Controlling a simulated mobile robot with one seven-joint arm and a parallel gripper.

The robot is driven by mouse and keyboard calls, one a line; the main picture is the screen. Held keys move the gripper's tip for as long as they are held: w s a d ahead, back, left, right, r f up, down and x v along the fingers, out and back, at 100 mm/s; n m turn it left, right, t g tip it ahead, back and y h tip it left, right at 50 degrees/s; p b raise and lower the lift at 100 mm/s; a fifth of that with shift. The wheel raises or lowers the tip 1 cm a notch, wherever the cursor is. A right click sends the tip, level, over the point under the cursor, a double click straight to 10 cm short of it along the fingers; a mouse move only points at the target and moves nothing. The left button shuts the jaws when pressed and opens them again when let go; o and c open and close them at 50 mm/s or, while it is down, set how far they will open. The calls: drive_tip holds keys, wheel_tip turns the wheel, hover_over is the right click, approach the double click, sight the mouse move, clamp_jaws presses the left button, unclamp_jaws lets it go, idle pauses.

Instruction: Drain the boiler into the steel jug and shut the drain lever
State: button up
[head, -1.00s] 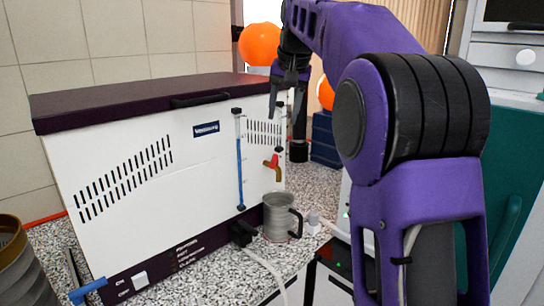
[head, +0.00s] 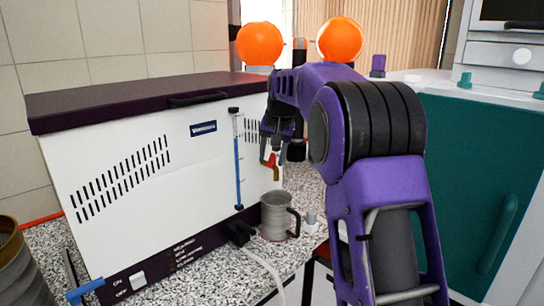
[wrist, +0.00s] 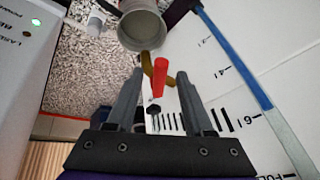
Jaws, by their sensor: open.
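The boiler (head: 110,210) is a white box with a dark lid on the counter. Its red drain lever (head: 272,160) sits on a brass tap at the right of its front face. In the wrist view the red lever (wrist: 160,78) lies between and just beyond my fingertips, with the brass tap (wrist: 147,64) behind it. The steel jug (head: 274,216) stands upright on the counter below the tap; its open mouth shows in the wrist view (wrist: 142,30). My gripper (head: 270,150) is open around the lever's line, and I cannot tell whether it touches it. It also shows in the wrist view (wrist: 160,92).
A sight tube (head: 238,160) with blue liquid runs up the boiler front left of the lever. A black plug with a cable (head: 240,232) is left of the jug. A brown-grey cylinder (head: 20,270) stands at far left. A teal cabinet (head: 470,180) is at right.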

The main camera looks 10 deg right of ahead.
clamp_jaws()
drive_tip(key=shift+a, duration=0.1)
idle(0.4)
drive_tip(key=shift+w+a+m+g+h, duration=0.2)
drive_tip(key=shift+a+m+h, duration=0.3)
drive_tip(key=shift+m, duration=0.75)
drive_tip(key=shift+w+a+m+g+h, duration=0.1)
drive_tip(key=shift+w+a+m+h, duration=0.35)
drive_tip(key=shift+m, duration=0.75)
drive_tip(key=shift+w+a+m+g+h, duration=0.1)
drive_tip(key=shift+a+m+h, duration=0.1)
drive_tip(key=shift+m+h, duration=0.75)
drive_tip(key=shift+m+y, duration=0.3)
drive_tip(key=shift+m, duration=0.1)
unclamp_jaws()
